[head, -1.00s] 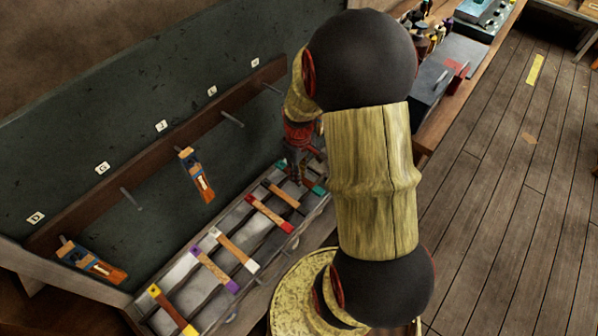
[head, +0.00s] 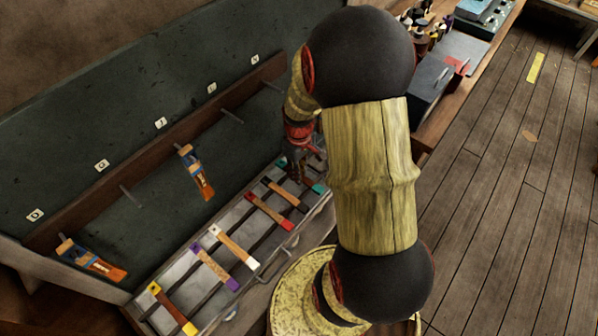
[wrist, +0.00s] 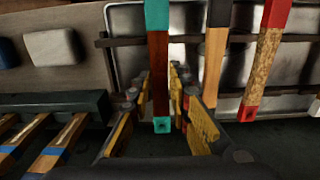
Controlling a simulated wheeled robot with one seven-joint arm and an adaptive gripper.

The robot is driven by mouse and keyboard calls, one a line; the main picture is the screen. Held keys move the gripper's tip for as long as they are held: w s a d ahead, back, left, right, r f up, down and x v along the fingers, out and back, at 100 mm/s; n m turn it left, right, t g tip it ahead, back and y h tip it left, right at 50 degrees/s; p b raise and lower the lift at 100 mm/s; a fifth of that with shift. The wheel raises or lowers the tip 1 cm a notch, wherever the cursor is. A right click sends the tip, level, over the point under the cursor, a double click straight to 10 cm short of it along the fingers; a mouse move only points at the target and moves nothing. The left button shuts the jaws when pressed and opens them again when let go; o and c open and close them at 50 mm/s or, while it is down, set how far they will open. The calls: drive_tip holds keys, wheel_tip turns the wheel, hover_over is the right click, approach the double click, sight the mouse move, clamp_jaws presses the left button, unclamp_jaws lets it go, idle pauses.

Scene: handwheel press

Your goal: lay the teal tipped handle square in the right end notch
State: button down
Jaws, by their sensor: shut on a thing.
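The teal tipped handle (wrist: 158,75) has a dark red-brown shaft and teal ends. My gripper (wrist: 161,90) is shut on it, one finger on each side, in the wrist view. The handle runs nearly straight up the wrist picture, across the dark notched rail (wrist: 125,42) near its end. I cannot tell whether it is down in the end notch or just above it. In the head view my gripper (head: 294,170) is low over the far right end of the tray (head: 180,292), and one teal end (head: 318,188) shows beside it.
A black tipped handle (wrist: 215,60) lies close beside the held one, then a red tipped handle (wrist: 265,55). White, purple and yellow (head: 155,288) tipped handles lie further along. A wooden pegboard rail (head: 150,155) with orange-blue tools (head: 195,172) hangs behind.

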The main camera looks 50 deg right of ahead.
drive_tip(key=shift+f, duration=0.2)
drive_tip(key=shift+f, duration=0.35)
drive_tip(key=shift+f+b, duration=0.1)
drive_tip(key=shift+b, duration=0.2)
drive_tip(key=c, duration=1.6)
unclamp_jaws()
drive_tip(key=shift+o, duration=0.6)
drive_tip(key=o, duration=0.3)
